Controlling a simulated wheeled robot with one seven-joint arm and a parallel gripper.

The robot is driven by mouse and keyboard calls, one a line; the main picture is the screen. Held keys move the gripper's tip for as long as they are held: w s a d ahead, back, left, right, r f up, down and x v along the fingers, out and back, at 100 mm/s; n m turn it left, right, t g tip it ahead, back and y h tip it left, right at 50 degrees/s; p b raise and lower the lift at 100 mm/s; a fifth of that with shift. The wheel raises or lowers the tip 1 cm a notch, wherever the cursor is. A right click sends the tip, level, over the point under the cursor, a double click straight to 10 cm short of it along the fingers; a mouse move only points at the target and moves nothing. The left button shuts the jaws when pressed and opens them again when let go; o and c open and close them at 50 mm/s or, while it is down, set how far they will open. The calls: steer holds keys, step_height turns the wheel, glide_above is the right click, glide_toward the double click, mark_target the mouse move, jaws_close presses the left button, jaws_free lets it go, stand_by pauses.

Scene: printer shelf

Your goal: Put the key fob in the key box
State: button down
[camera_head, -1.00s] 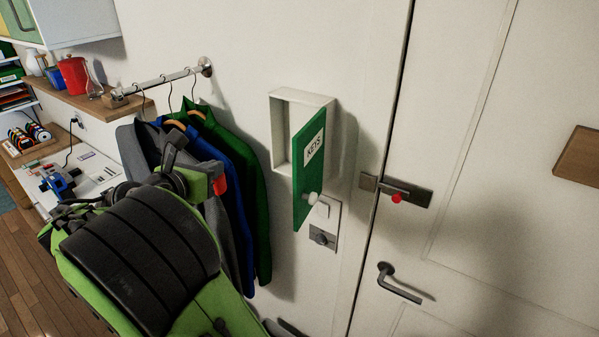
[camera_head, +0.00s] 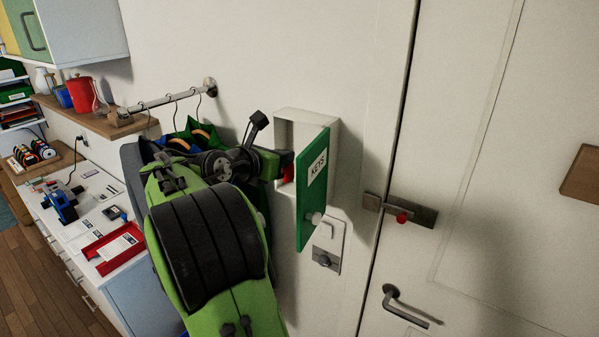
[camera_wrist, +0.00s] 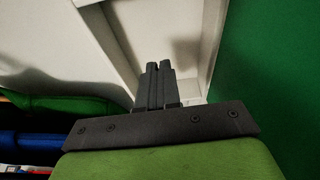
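The key box (camera_head: 287,112) is a white, shallow box on the wall. Its green door (camera_head: 314,190), labelled KEYS, stands open to the right. My gripper (camera_head: 287,167) is at the box opening, left of the door. A small red piece, seemingly the key fob (camera_head: 288,174), shows at its tip, partly hidden by the door and gripper. In the wrist view, my dark fingers (camera_wrist: 160,82) are close together and point into the box (camera_wrist: 205,45), with the green door (camera_wrist: 275,80) to the right. The fob cannot be made out there.
Jackets (camera_head: 190,135) hang on a rail left of and below the box. A wall plate with a knob (camera_head: 326,258) is under the door. The room door's latch (camera_head: 400,210) and handle (camera_head: 405,308) are to the right. A worktop with a red tray (camera_head: 110,250) is at left.

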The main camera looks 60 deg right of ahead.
steer(key=s+d, duration=0.1)
steer(key=d, duration=0.5)
step_height(320, 180, down, 7)
steer(key=shift+d+b, duration=0.15)
steer(key=shift+b, duration=0.2)
steer(key=shift+d, duration=0.15)
steer(key=shift+f, duration=0.15)
steer(key=c, duration=1.4)
jaws_free()
steer(key=shift+o, duration=0.2)
steer(key=shift+r, duration=0.25)
steer(key=v, duration=1.2)
